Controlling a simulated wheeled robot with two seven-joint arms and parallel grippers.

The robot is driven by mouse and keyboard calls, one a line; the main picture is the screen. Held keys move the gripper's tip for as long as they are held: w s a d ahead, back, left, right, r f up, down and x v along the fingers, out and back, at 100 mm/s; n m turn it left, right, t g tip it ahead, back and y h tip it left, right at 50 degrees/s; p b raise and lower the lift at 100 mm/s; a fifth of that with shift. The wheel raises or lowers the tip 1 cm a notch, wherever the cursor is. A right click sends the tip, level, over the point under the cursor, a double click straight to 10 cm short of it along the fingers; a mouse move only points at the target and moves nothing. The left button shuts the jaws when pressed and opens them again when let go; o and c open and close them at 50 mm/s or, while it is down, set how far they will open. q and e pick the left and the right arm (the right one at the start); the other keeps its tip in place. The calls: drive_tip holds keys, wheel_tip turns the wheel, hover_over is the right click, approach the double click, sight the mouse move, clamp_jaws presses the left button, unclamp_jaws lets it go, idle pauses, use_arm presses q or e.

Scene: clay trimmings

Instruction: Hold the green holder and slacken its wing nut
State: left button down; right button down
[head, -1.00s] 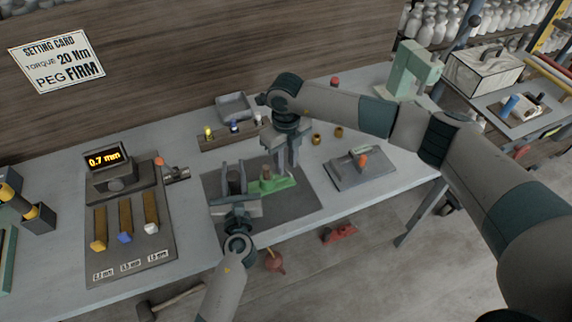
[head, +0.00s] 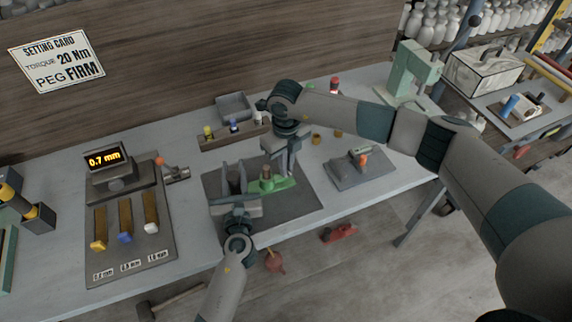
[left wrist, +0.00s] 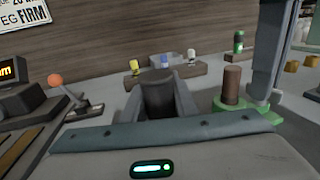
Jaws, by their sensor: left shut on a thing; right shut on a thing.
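The green holder (head: 283,184) lies on a dark mat (head: 305,203) on the bench, with a brown upright cylinder (head: 266,173) on it. It also shows in the left wrist view (left wrist: 228,112). My left gripper (head: 234,180) is shut at the holder's left end, around a dark block-like part (left wrist: 158,98) that appears to belong to it. My right gripper (head: 289,170) comes down from above onto the holder's right part and is shut there. The wing nut is hidden behind its fingers.
A rack of small coloured-capped bottles (head: 235,128) and a grey tray (head: 235,106) stand behind the mat. A gauge reading 0.7 mm (head: 104,160) stands left. A dark plate (head: 362,175) with an orange knob lies right. A green press (head: 410,72) stands at the far right.

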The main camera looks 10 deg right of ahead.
drive_tip(key=n, duration=0.6)
drive_tip(key=shift+w+r, duration=0.1)
drive_tip(key=n, duration=0.5)
drive_tip(key=shift+n, duration=0.4)
drive_tip(key=n, duration=0.4)
drive_tip(key=shift+n, duration=0.3)
use_arm(q)
drive_tip(key=shift+f, duration=0.1)
use_arm(e)
drive_tip(key=n, duration=0.5)
drive_tip(key=shift+n, duration=0.3)
drive_tip(key=c, duration=1.9)
unclamp_jaws()
